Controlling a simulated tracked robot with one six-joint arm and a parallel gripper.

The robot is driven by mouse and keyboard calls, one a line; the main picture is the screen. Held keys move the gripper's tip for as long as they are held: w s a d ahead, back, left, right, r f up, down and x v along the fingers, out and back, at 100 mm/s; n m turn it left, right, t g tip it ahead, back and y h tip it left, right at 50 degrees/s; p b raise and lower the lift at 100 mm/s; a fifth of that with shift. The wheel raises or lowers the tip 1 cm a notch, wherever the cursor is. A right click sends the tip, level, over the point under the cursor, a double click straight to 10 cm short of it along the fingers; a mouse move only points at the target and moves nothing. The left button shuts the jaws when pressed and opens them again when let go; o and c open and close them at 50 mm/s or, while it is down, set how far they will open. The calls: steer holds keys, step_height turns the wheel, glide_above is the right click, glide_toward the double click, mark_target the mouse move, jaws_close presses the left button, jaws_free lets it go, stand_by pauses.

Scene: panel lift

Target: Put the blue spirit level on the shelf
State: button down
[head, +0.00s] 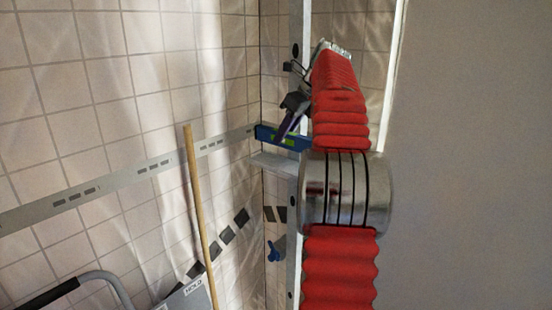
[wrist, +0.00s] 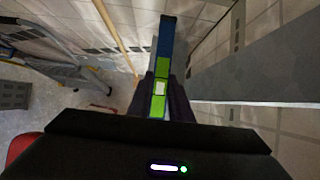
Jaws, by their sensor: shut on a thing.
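The blue spirit level (head: 283,138) with green parts is held level just above the shelf in the head view. In the wrist view the spirit level (wrist: 165,45) points away from me, between my dark fingers. My gripper (head: 289,124) is shut on it, gripping from above. The shelf (head: 272,163) is a short pale ledge by the wall corner, below the level. A small gap seems to show between them, but I cannot tell the exact height or depth. My red arm hides what lies to the right.
A grey slotted rail (head: 150,170) runs along the tiled wall behind. A wooden pole (head: 200,215) leans at the left. A grey upright (head: 294,240) stands beside the shelf. A blue object (head: 276,248) hangs below it. In the wrist view a wide grey bar (wrist: 260,75) crosses the right.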

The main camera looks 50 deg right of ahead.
mark_target(285, 143)
steer(key=shift+w+d, duration=0.3)
steer(key=shift+f, duration=1.7)
steer(key=shift+f, duration=1.55)
steer(key=shift+w+d+f, duration=0.1)
steer(key=shift+d+f, duration=0.05)
steer(key=shift+f, duration=0.1)
steer(key=c, duration=1.6)
jaws_free()
